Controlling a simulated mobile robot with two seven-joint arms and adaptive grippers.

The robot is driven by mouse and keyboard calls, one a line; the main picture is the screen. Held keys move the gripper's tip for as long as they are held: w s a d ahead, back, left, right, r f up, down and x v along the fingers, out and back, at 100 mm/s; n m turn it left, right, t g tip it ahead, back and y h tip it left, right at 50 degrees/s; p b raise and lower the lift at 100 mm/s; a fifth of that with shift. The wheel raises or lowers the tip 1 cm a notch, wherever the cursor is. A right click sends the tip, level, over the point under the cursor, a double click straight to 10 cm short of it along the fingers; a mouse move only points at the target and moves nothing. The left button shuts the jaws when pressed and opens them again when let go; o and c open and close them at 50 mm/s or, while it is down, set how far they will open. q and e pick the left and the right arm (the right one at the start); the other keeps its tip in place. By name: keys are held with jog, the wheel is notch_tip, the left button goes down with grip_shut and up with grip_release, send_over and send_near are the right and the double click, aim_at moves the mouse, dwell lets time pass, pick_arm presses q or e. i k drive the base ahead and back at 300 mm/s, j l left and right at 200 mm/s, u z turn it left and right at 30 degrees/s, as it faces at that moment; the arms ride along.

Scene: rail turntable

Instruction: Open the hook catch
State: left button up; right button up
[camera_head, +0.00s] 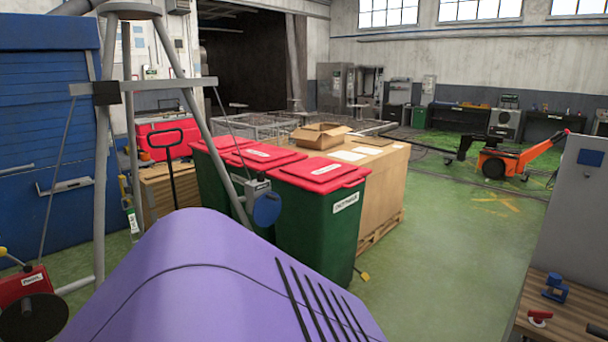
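I cannot make out a hook catch for certain in the head view. Neither of my grippers is in view. A grey metal tripod frame (188,75) stands at the left, with a horizontal bar and thin lines hanging from it. A small grey box (257,187) with a blue rounded part (266,208) shows beside its right leg, in front of the bins. A red labelled box (22,287) sits at the lower left, partly behind a dark disc (30,320).
A large purple curved cover (200,275) with black slots fills the bottom middle. Green bins with red lids (322,170) and a pallet load (385,175) stand beyond it. A wooden bench (570,312) and grey cabinet (575,220) are at right. Green floor (455,250) is free between.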

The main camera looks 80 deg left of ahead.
aim_at(127, 190)
jog(key=u, duration=3.7)
jog(key=i+l, duration=0.1)
jog(key=i, duration=0.6)
